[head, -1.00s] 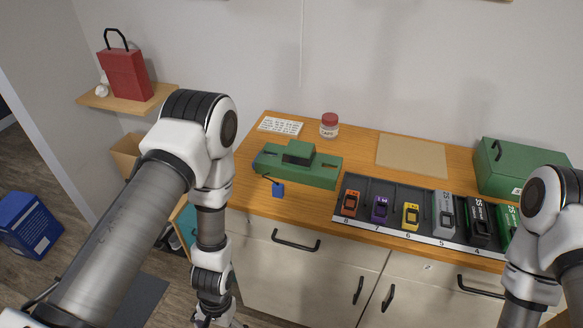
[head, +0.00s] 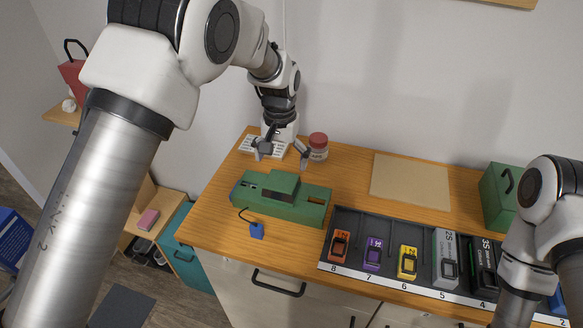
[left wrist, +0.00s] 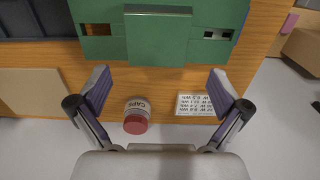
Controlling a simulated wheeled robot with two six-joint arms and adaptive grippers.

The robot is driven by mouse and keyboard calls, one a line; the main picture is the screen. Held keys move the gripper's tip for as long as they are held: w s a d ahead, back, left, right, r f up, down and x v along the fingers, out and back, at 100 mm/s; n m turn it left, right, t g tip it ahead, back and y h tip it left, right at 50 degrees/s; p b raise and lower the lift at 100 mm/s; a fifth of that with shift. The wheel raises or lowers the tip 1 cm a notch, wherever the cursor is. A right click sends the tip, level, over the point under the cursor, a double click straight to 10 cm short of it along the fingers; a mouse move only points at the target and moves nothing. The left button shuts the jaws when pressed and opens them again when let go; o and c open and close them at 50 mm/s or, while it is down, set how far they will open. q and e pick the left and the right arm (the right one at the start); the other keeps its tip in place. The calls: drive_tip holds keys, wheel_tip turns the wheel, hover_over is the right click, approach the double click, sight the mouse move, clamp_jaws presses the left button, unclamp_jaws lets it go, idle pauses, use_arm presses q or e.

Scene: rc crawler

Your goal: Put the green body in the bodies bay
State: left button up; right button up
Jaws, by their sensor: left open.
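A long green piece (head: 250,197) with a raised darker green block (head: 280,184) on top lies on the wooden worktop; I take it to be the green body. Both also show at the top of the left wrist view, the long piece (left wrist: 110,45) and the block (left wrist: 157,38). My left gripper (head: 283,154) is open and empty behind the green piece, fingers pointing down. In the left wrist view its fingers (left wrist: 157,80) stand wide apart near the piece's edge, with nothing between them. My right gripper is out of view. I cannot identify a bodies bay.
A red-lidded jar (head: 318,148) and a white printed card (head: 248,146) sit close to my left gripper. A numbered dark tray (head: 388,230) holds several packs. A tan mat (head: 411,181) is clear; a green box (head: 498,195) stands right.

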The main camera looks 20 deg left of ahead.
sight(281, 182)
use_arm(q)
drive_tip(key=shift+w+f, duration=0.3)
drive_tip(key=shift+w, duration=0.35)
drive_tip(key=s+p, duration=0.1)
drive_tip(key=s+f+p, duration=0.1)
drive_tip(key=s, duration=0.1)
drive_tip(key=s+f+p, duration=0.1)
drive_tip(key=shift+s+d+f, duration=0.2)
drive_tip(key=shift+f, duration=0.05)
drive_tip(key=f, duration=0.1)
drive_tip(key=w+f, duration=0.1)
drive_tip(key=f, duration=0.1)
drive_tip(key=shift+w+f, duration=0.25)
drive_tip(key=shift+w, duration=0.05)
drive_tip(key=shift+w+f, duration=0.25)
drive_tip(key=shift+w, duration=0.05)
drive_tip(key=shift+s+r, duration=0.25)
drive_tip(key=shift+s, duration=0.05)
drive_tip(key=c, duration=0.5)
drive_tip(key=shift+s+r, duration=0.15)
drive_tip(key=shift+s, duration=0.1)
drive_tip(key=c, duration=0.6)
drive_tip(key=shift+w, duration=0.2)
drive_tip(key=shift+c, duration=0.4)
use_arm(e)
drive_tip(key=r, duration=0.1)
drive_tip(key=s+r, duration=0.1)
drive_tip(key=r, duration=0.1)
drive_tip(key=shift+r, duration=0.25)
